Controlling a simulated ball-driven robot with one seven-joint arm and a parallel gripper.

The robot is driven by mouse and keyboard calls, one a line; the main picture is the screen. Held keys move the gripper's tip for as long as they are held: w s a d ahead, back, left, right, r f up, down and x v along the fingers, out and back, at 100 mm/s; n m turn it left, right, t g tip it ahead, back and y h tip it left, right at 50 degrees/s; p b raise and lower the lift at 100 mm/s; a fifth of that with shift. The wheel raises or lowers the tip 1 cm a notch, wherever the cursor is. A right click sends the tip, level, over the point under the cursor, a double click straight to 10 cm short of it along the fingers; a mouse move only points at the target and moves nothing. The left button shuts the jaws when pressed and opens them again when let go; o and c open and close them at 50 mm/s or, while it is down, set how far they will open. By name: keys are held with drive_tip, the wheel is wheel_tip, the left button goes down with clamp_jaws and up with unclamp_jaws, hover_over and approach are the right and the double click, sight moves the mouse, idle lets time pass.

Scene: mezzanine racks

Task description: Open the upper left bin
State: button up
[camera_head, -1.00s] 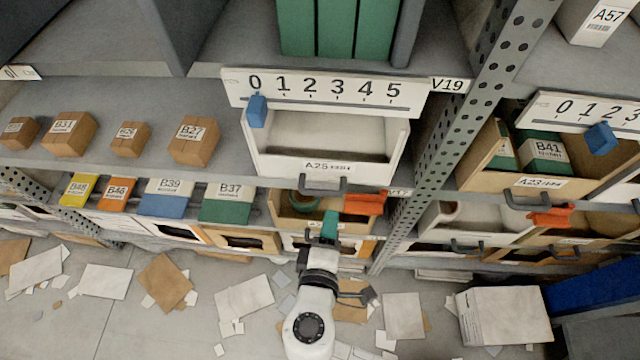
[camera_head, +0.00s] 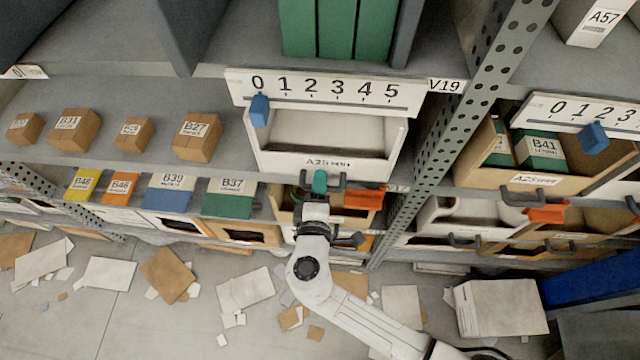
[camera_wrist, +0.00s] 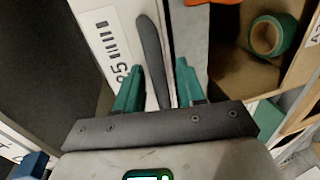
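The upper left bin is a white bin (camera_head: 281,163) labelled A25, below the numbered 0–5 strip. Its dark bar handle (camera_head: 337,184) is at the bottom of its front. My gripper (camera_head: 320,182) is at the left part of this handle. In the wrist view my gripper (camera_wrist: 158,86) has its two green fingers apart, with the handle (camera_wrist: 152,50) running between them. Gaps show between the fingers and the bar, so it is not gripped. The bin's white front (camera_wrist: 110,30) with its label is close to the fingers.
A perforated upright post (camera_head: 455,120) stands to the right. Small boxes fill the shelf at left. A blue tab (camera_head: 259,110) hangs on the strip (camera_head: 325,92). Papers litter the floor.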

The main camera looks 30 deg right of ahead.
drive_tip(key=shift+w, duration=0.1)
drive_tip(key=shift+c, duration=0.5)
clamp_jaws()
